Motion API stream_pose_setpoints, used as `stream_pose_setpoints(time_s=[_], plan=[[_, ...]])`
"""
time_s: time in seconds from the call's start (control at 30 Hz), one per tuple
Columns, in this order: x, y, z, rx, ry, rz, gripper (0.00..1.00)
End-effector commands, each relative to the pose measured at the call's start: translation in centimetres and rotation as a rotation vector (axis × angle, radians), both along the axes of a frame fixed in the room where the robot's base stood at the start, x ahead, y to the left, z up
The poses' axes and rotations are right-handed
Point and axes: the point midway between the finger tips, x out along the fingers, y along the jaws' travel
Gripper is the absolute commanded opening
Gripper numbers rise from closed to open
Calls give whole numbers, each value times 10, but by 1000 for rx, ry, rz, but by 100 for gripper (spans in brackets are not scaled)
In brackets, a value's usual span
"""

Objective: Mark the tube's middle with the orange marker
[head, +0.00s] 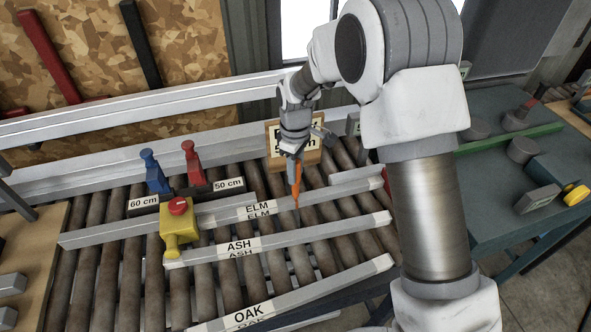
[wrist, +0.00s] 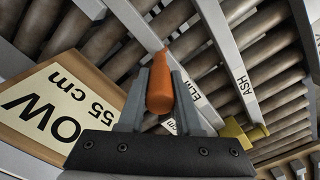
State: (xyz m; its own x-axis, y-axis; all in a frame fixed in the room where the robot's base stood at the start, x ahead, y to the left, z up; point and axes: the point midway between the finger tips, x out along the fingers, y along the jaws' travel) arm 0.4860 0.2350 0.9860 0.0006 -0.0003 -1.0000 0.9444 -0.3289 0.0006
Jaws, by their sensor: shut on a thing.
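My gripper (head: 295,158) is shut on the orange marker (head: 297,178), which points down over the rollers. In the wrist view the marker (wrist: 160,85) stands between the two grey fingers. Its tip is close to the bar labelled ELM (head: 345,190); I cannot tell whether it touches. Two more pale square-section bars lie nearer, labelled ASH (head: 340,226) and OAK (head: 335,287). A sign (wrist: 62,95) in the wrist view reads "OW" and "55 cm", its other letters cut off. My arm hides part of the right side.
A yellow block with a red button (head: 180,230) stands at the ELM and ASH bars. A blue stop (head: 155,172) by a "60 cm" label and a red stop (head: 194,163) by "50 cm" stand behind. A green-grey bench (head: 490,215) with several items is at right.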

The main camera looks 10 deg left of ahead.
Motion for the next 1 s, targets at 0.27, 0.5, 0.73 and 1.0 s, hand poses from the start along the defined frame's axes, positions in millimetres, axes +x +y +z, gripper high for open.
stream_pose_setpoints(time_s=[0.27, 0.5, 0.73, 1.0], plan=[[0, 0, 23, 1, 0, 0, 0], [0, 0, 42, 1, 1, 0, 0], [0, 0, 61, 1, -1, 0, 0], [0, 0, 70, 0, 0, 0, 0]])
